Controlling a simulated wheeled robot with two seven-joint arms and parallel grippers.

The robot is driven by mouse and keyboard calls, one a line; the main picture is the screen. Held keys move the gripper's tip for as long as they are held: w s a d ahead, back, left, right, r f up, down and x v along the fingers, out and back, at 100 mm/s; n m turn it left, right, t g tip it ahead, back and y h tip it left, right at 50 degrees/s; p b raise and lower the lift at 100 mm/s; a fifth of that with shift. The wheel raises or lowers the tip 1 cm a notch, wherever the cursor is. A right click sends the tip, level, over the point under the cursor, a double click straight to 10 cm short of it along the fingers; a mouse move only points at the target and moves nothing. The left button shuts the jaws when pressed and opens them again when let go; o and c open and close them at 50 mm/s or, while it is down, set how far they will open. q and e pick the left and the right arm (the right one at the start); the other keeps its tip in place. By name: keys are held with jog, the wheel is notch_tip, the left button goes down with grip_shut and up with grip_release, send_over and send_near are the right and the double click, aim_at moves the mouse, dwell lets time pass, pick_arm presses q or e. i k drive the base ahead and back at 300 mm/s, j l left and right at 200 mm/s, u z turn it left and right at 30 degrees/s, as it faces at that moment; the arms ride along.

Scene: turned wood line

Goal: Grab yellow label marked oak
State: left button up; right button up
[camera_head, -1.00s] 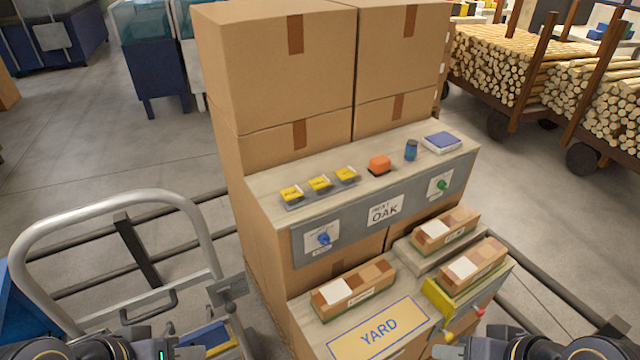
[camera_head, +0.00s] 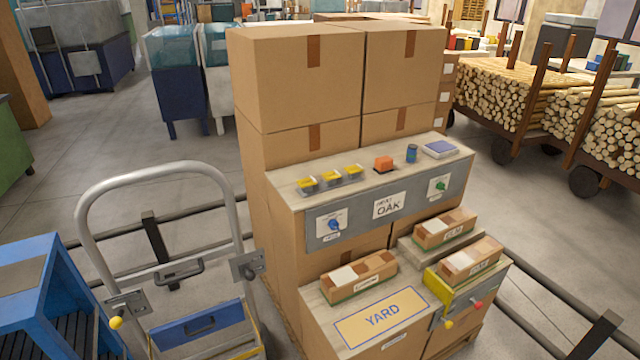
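Several yellow labels sit in a row of small grey holders on the upper shelf: a left one (camera_head: 307,185), a middle one (camera_head: 330,177) and a right one (camera_head: 352,170). Their lettering is too small to read, so I cannot tell which is marked oak. A white sign (camera_head: 389,205) reading OAK is on the grey panel below the shelf. Neither of my grippers is in the head view.
An orange block (camera_head: 383,163), a blue can (camera_head: 411,153) and a white-and-blue device (camera_head: 440,149) share the shelf. Tall cardboard boxes (camera_head: 290,85) stand behind it. Lower down are wood-block trays (camera_head: 358,275) and a YARD sign (camera_head: 381,316). A hand cart (camera_head: 88,245) stands left.

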aim_at(333, 175)
jog(key=i+l+u, duration=0.1)
jog(key=u, duration=1.95)
jog(key=k+l, duration=0.1)
jog(key=l, duration=0.3)
jog(key=k+l, duration=0.1)
jog(key=l, duration=0.25)
jog(key=l+u, duration=0.1)
jog(key=l, duration=0.3)
jog(key=k+l, duration=0.15)
jog(key=l, duration=0.2)
jog(key=k+l, duration=0.1)
jog(key=l, duration=0.3)
jog(key=k+l+u, duration=0.1)
jog(key=l, duration=0.25)
